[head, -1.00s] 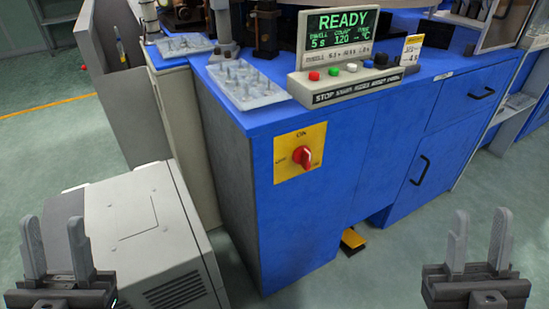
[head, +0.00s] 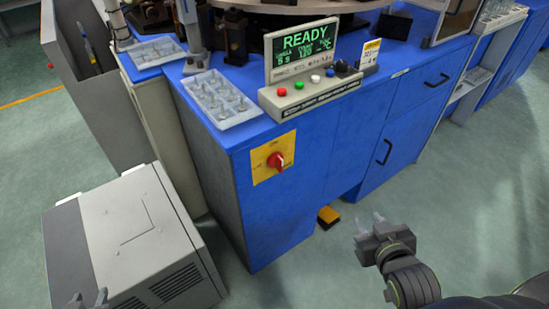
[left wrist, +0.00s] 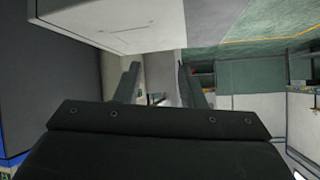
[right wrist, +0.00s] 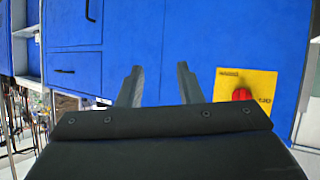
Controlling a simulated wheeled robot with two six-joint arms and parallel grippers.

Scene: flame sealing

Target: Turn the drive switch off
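The drive switch is a red rotary knob (head: 276,161) on a yellow plate (head: 262,176) on the front of the blue cabinet. The print on the plate is too small to read surely, and I cannot tell the knob's exact setting. The knob also shows at the right of the right wrist view (right wrist: 242,94). My right gripper (head: 368,220) is open and empty, to the right of and lower than the switch in the head view, apart from it. My left gripper (head: 88,299) is at the bottom left, in front of the grey box, open and empty in the left wrist view (left wrist: 160,80).
A control panel (head: 310,95) with a READY display and coloured buttons stands on the blue cabinet (head: 330,135). A tray (head: 222,110) of small parts lies beside it. A grey box (head: 140,235) stands at left. A yellow pedal (head: 328,217) is on the floor. Open floor lies right.

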